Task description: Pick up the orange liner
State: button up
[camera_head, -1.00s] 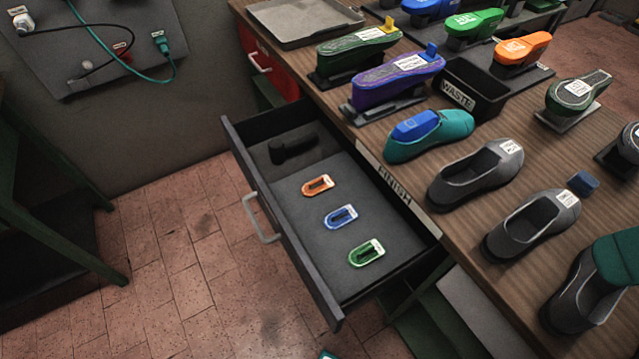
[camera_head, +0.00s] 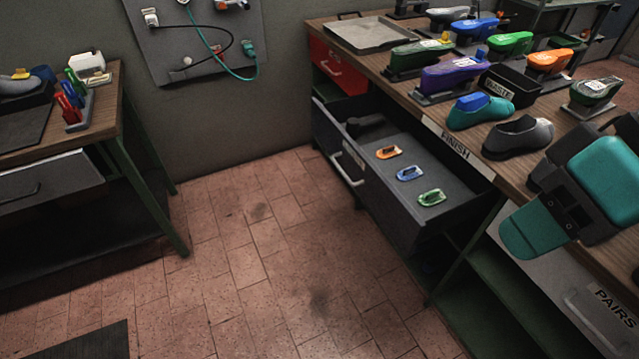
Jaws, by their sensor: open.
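The orange liner (camera_head: 388,152) lies flat in the open drawer (camera_head: 385,200) under the bench. It is the farthest back of a row of three, behind the blue liner (camera_head: 410,174) and the green liner (camera_head: 431,197). My gripper (camera_head: 548,222), teal and dark grey, is at the right, in front of the bench edge. It is open, with nothing seen in it, and is well to the right of the drawer and apart from the liners. Its far parts are partly hidden by its own body.
A dark object (camera_head: 365,125) lies at the drawer's back. The wooden bench (camera_head: 400,77) carries shoes, colored lasts and a black waste bin (camera_head: 512,83). Another bench (camera_head: 105,115) with tools stands at the left. The brick floor (camera_head: 270,250) between them is clear.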

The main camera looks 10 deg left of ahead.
aim_at(393, 150)
jog(key=z, duration=0.6)
jog(key=k, duration=0.15)
jog(key=u, duration=1.8)
jog(key=i, duration=1.75)
jog(key=z, duration=0.7)
